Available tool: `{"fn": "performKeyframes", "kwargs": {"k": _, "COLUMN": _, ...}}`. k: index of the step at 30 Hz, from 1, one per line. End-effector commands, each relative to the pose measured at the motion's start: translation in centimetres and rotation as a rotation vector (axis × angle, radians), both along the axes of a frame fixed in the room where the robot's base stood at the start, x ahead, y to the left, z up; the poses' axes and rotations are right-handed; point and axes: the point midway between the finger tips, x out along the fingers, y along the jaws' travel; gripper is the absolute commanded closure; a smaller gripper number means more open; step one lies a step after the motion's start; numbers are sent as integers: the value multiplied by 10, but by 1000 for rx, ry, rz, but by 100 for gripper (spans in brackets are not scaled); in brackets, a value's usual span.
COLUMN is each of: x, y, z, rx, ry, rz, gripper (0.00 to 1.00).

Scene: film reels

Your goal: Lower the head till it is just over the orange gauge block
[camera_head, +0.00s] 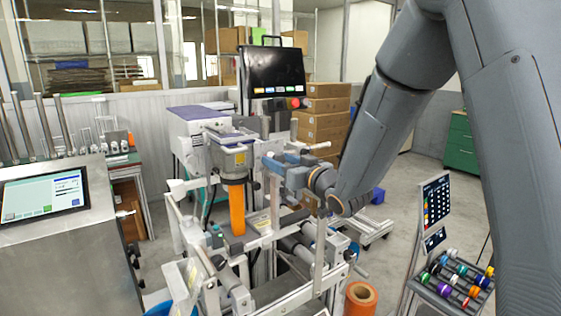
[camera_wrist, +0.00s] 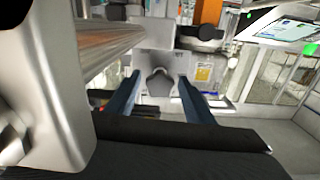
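The orange gauge block (camera_head: 237,209) stands upright in the middle of the machine in the head view. The grey head (camera_head: 234,158), with a yellow label, is directly above it; any gap between them is too small to tell. In the wrist view, an orange piece (camera_wrist: 208,10) shows at the top edge. My gripper (camera_head: 280,158) is to the right of the head. In the wrist view my gripper (camera_wrist: 158,77) has its two blue fingers wide apart. A dark grey knob (camera_wrist: 158,84) on a pale plate shows between them, apparently untouched.
A steel console with a touchscreen (camera_head: 42,196) stands at left. A black monitor (camera_head: 273,71) is behind the machine. Rollers and frame bars lie below my gripper. An orange roll (camera_head: 361,297) and a rack of coloured spools (camera_head: 458,275) stand at front right. Cartons (camera_head: 325,117) are stacked behind.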

Motion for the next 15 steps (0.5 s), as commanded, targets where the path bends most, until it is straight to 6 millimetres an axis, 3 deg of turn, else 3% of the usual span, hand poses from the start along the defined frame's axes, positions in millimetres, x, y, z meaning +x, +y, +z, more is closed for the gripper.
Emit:
{"fn": "performKeyframes", "kwargs": {"k": 1, "x": 0, "y": 0, "z": 0, "rx": 0, "ry": 0, "rz": 0, "gripper": 62}}
{"fn": "performKeyframes", "kwargs": {"k": 6, "x": 0, "y": 0, "z": 0, "rx": 0, "ry": 0, "rz": 0, "gripper": 90}}
{"fn": "performKeyframes", "kwargs": {"k": 15, "x": 1, "y": 0, "z": -2, "rx": -107, "ry": -76, "rz": 1, "gripper": 91}}
